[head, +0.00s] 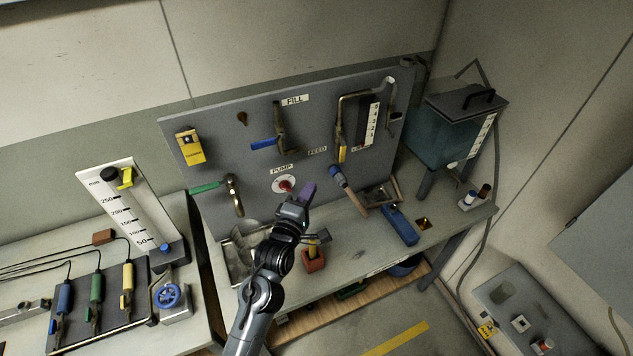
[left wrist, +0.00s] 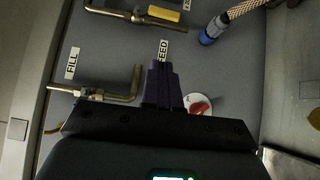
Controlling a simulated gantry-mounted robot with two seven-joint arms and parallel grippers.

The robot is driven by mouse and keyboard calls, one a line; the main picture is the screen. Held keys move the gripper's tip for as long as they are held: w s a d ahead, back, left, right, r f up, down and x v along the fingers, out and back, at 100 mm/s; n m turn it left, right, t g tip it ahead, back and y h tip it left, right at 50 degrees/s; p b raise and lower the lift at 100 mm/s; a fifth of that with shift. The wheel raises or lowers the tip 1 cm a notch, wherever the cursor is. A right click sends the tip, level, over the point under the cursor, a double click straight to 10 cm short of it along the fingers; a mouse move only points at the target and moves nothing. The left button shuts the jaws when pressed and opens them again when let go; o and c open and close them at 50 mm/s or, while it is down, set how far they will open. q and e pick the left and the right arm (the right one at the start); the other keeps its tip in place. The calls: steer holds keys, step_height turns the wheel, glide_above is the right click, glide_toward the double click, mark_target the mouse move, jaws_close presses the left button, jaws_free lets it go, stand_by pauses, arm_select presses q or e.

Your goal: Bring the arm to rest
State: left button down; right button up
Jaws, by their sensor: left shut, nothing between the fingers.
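My left arm comes up from the bottom of the head view. Its gripper (head: 307,192) is in front of the grey panel (head: 225,125), close to the red pump knob (head: 286,185) and to the right of it. In the left wrist view the two dark fingers (left wrist: 162,85) are together with nothing between them. The red knob on its white disc also shows there (left wrist: 199,106), just right of the fingers. I cannot tell whether the fingertips touch the panel. My right gripper is in neither view.
The panel carries a blue-handled valve (head: 264,144), a green-handled valve (head: 205,187) and a hose with a blue end (head: 337,174). A blue box (head: 402,226) and an orange block (head: 313,260) are on the bench. A water tank (head: 449,125) stands at right, a flowmeter (head: 132,208) at left.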

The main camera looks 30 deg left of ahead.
arm_select(q)
steer(key=s+d+f+m+g+h, duration=0.2)
steer(key=s+f+m, duration=0.1)
steer(key=s+f, duration=0.4)
steer(key=s+d+f+m+g+h, duration=0.1)
steer(key=s+d+f+m+g, duration=0.2)
steer(key=s+f, duration=0.4)
steer(key=s+d+f+m+g, duration=0.1)
steer(key=s+d+m+g, duration=0.2)
steer(key=s+m+g, duration=1)
steer(key=s+r+m+t+p, duration=0.1)
steer(key=s+r+p, duration=0.1)
steer(key=r+p, duration=0.8)
steer(key=s+r+m+t+p, duration=0.2)
steer(key=s+r+p, duration=0.1)
steer(key=r+p, duration=0.8)
steer(key=shift+s+t, duration=0.25)
steer(key=shift+t, duration=0.05)
steer(key=shift+a, duration=0.1)
